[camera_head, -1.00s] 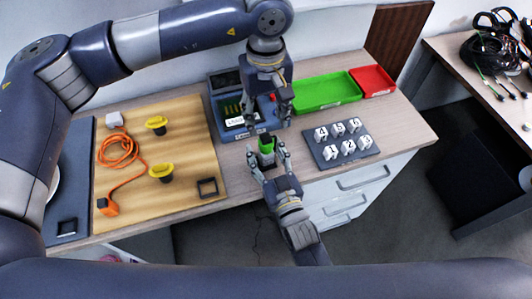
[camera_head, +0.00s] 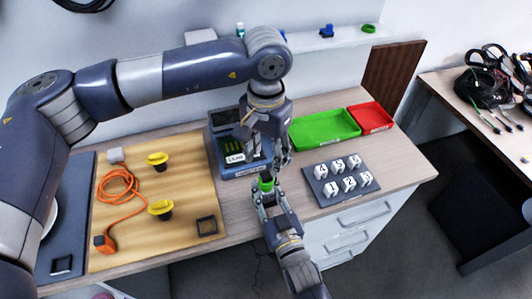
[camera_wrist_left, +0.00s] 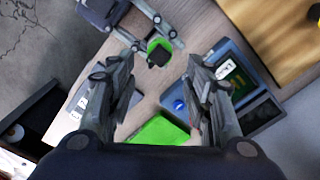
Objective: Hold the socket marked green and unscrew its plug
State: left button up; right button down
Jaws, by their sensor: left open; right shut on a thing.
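The green-marked socket (camera_head: 266,184) is in the head view, upright between the fingers of my right gripper (camera_head: 268,196), which is shut on it near the table's front edge. My left gripper (camera_head: 273,165) points down just above the socket with open fingers. In the left wrist view the green socket (camera_wrist_left: 153,44) has a dark plug (camera_wrist_left: 158,56) in its middle, lying between and beyond my open left fingers (camera_wrist_left: 160,70). The left fingers look apart from the plug. In the head view my left gripper largely hides the plug.
A blue-grey device (camera_head: 240,168) stands behind the grippers. A green tray (camera_head: 325,130) and red tray (camera_head: 370,117) are at the back right. A dark board (camera_head: 320,197) holds several white labelled pieces. A wooden board (camera_head: 185,235) carries an orange cable (camera_head: 120,185) and yellow-topped parts (camera_head: 160,208).

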aim_at(266, 175)
pick_arm(q)
jog(key=m, duration=0.2)
jog(key=shift+m, duration=0.4)
jog(key=shift+f, duration=4)
